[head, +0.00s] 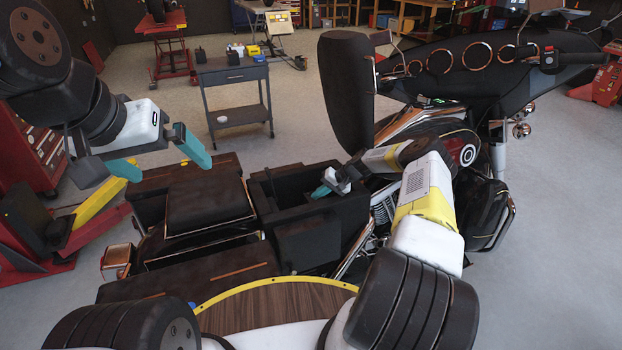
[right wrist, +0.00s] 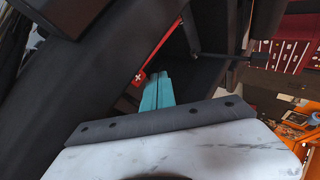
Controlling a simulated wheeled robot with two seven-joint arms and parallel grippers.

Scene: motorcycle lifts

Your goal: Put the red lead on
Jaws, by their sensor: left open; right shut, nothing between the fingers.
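In the right wrist view the red lead (right wrist: 163,48) runs down from the top to a red end with a white plus sign (right wrist: 138,78). This end is just left of my right fingertips (right wrist: 158,78); I cannot tell if they touch. My right gripper (head: 322,191) is shut and empty, reaching into the open dark compartment of the motorcycle (head: 312,213). A black lead (right wrist: 230,57) with a dark end lies to the right of the fingertips. My left gripper (head: 158,157) is open and empty above the motorcycle's rear left side. The battery cannot be made out.
The dark seat (head: 207,203) is left of the compartment. A tall dark panel (head: 346,92) stands upright behind it, with the front fairing (head: 455,72) to its right. A grey cart (head: 233,78) stands behind. Red tool cabinets (head: 38,150) are at left. The floor at right is clear.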

